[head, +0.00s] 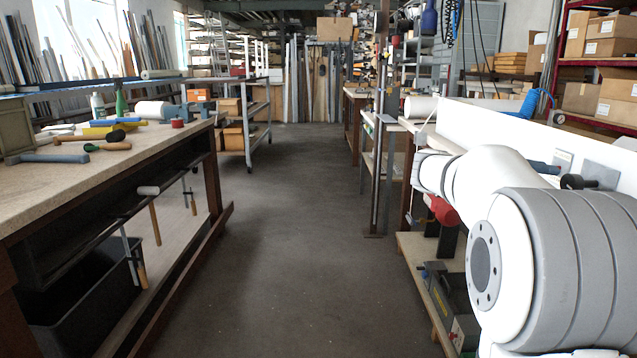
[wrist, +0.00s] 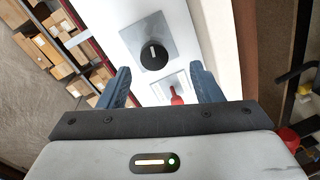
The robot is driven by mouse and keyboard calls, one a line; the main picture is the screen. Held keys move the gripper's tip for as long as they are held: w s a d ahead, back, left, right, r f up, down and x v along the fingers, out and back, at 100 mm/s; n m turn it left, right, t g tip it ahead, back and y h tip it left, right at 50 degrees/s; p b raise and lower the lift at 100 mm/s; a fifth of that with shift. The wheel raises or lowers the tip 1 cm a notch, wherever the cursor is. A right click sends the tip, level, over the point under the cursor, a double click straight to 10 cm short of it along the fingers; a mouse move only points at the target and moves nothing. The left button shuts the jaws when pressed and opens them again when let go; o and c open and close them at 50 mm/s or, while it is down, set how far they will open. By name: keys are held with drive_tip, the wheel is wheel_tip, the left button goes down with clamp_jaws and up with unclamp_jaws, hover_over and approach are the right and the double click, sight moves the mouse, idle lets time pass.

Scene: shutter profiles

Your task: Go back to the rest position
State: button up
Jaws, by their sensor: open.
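In the wrist view my gripper (wrist: 160,70) is open, its two blue fingers apart with nothing held between them. Beyond the fingers is a white panel. It carries a grey plate with a black rotary knob (wrist: 153,56) and a smaller plate with a red lever (wrist: 176,95), which shows between the fingers. I cannot tell whether the fingers touch the panel. In the head view my white and grey arm fills the right side and hides most of the gripper. The black knob (head: 578,182) shows there beside the arm.
The white panel (head: 500,122) runs along the right bench. Shelves with cardboard boxes (head: 610,45) stand behind it. A workbench (head: 150,145) with tools, bottles and a mallet is on the left, with a black bin (head: 90,305) below. The floor aisle (head: 290,220) between is clear.

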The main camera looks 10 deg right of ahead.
drive_tip(key=s+a+r+n+t+y+p, duration=0.1)
drive_tip(key=s+a+y+p, duration=0.4)
drive_tip(key=a+p, duration=0.5)
drive_tip(key=s+a+r+n+t+y+p, duration=0.1)
drive_tip(key=s+a+r+n+y+p, duration=0.1)
drive_tip(key=s+a+y+p, duration=0.4)
drive_tip(key=s+a+r+n+t+y+p, duration=0.1)
drive_tip(key=s+a+r+y+p, duration=0.3)
drive_tip(key=s+a+p, duration=0.4)
drive_tip(key=a+t+y+p, duration=0.1)
drive_tip(key=a+p, duration=0.6)
drive_tip(key=shift+a+n+p, duration=0.2)
drive_tip(key=shift+n+p, duration=0.1)
drive_tip(key=shift+n, duration=0.1)
drive_tip(key=shift+c, duration=0.3)
